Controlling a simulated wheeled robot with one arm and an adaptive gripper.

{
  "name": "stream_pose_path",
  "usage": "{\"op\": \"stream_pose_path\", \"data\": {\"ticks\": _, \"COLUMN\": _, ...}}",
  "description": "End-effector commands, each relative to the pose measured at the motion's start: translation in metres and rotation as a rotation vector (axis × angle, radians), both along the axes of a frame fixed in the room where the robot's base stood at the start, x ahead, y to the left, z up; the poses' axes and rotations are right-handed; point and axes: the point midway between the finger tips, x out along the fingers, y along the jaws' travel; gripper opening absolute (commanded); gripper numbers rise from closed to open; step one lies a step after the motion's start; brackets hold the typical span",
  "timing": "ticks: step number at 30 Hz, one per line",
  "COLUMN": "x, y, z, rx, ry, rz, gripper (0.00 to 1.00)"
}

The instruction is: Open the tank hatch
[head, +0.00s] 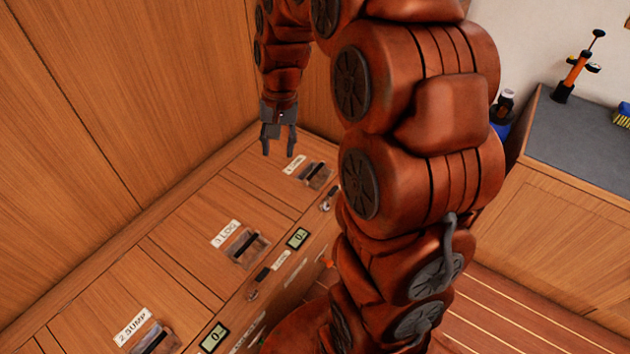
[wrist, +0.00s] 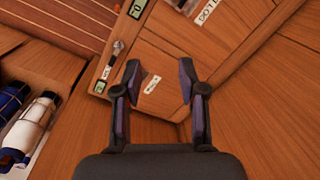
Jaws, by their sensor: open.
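The far hatch panel (head: 262,172) is a wooden lid in the bench top with a white label (head: 293,164), too small to read, and a recessed dark handle (head: 314,174). It lies flush and shut. My gripper (head: 278,151) is open and empty, pointing down above this far panel, apart from it. In the wrist view the label (wrist: 152,84) shows between the open fingers of my gripper (wrist: 160,75). The handle is not clear there; my left finger may cover it. A small metal latch (head: 328,198) sits on the front edge near the far hatch and shows in the wrist view (wrist: 116,48).
Nearer hatches labelled 3.LOG (head: 240,243) and 2.SUMP (head: 150,335) lie along the bench, also shut. Small displays (head: 298,238) line its front. Wooden walls rise behind. A grey-topped counter (head: 580,130) with an orange tool (head: 574,75) stands at right. Bottles (wrist: 30,120) show at left.

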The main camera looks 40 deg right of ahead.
Motion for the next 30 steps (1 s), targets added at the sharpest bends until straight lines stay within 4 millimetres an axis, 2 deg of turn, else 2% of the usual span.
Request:
{"op": "stream_pose_path", "data": {"ticks": 1, "x": 0.013, "y": -0.012, "z": -0.028, "rx": 0.004, "ry": -0.005, "rz": -0.04, "gripper": 0.41}}
{"op": "stream_pose_path", "data": {"ticks": 9, "x": 0.072, "y": -0.075, "z": -0.114, "rx": 0.017, "ry": -0.041, "rz": -0.248, "gripper": 0.41}}
{"op": "stream_pose_path", "data": {"ticks": 18, "x": 0.117, "y": -0.157, "z": -0.215, "rx": 0.024, "ry": -0.076, "rz": -0.481, "gripper": 0.41}}
{"op": "stream_pose_path", "data": {"ticks": 21, "x": 0.125, "y": -0.18, "z": -0.241, "rx": 0.023, "ry": -0.084, "rz": -0.54, "gripper": 0.41}}
{"op": "stream_pose_path", "data": {"ticks": 24, "x": 0.131, "y": -0.197, "z": -0.257, "rx": 0.021, "ry": -0.094, "rz": -0.585, "gripper": 0.41}}
{"op": "stream_pose_path", "data": {"ticks": 30, "x": 0.134, "y": -0.21, "z": -0.272, "rx": 0.021, "ry": -0.098, "rz": -0.62, "gripper": 0.41}}
